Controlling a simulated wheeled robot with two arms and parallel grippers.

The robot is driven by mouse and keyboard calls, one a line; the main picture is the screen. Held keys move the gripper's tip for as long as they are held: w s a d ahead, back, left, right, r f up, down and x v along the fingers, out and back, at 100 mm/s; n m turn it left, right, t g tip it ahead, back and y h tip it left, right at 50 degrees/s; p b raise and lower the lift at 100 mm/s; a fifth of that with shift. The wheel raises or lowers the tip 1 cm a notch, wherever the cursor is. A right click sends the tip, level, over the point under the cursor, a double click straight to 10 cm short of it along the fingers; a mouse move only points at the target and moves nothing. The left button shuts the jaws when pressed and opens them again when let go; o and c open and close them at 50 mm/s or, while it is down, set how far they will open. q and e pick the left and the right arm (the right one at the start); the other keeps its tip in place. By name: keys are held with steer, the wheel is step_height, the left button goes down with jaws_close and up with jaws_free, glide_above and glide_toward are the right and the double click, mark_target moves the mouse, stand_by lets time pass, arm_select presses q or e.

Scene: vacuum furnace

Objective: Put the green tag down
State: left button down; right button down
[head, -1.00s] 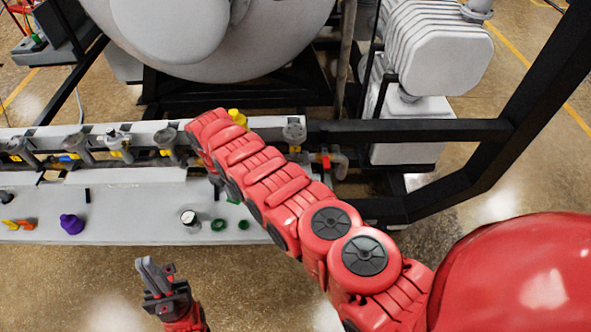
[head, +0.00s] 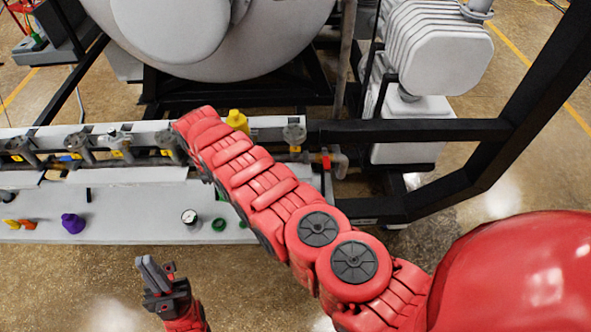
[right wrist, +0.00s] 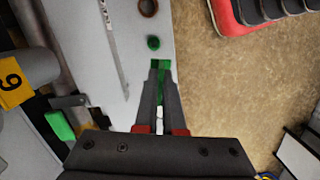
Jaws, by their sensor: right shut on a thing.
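The green tag (right wrist: 163,64) shows in the right wrist view between the tips of my right gripper (right wrist: 160,72). That gripper is shut on it, above the outer edge of the pale shelf. In the head view my right arm hides the right gripper and the tag. My left gripper (head: 150,266) is in front of the shelf, over the floor, with its fingers together and nothing seen between them.
The pale shelf (head: 140,226) holds a gauge (head: 190,217), a green ring (head: 219,224), a purple knob (head: 73,223) and small orange and yellow pieces. Pipes and valves (head: 85,150) run behind it. A black frame (head: 420,131) stands at right. The shelf's middle has bare room.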

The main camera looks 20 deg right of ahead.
steer(key=shift+r, duration=0.2)
steer(key=shift+a+r, duration=0.15)
steer(key=shift+w+a+r+n, duration=0.1)
steer(key=shift+a+r+n, duration=0.05)
steer(key=shift+n, duration=0.15)
steer(key=shift+a, duration=0.25)
steer(key=shift+s, duration=0.2)
steer(key=shift+d+r, duration=0.1)
steer(key=shift+d, duration=0.1)
steer(key=shift+w+a+r+n, duration=0.1)
steer(key=shift+a+r+n, duration=0.1)
steer(key=shift+n, duration=0.1)
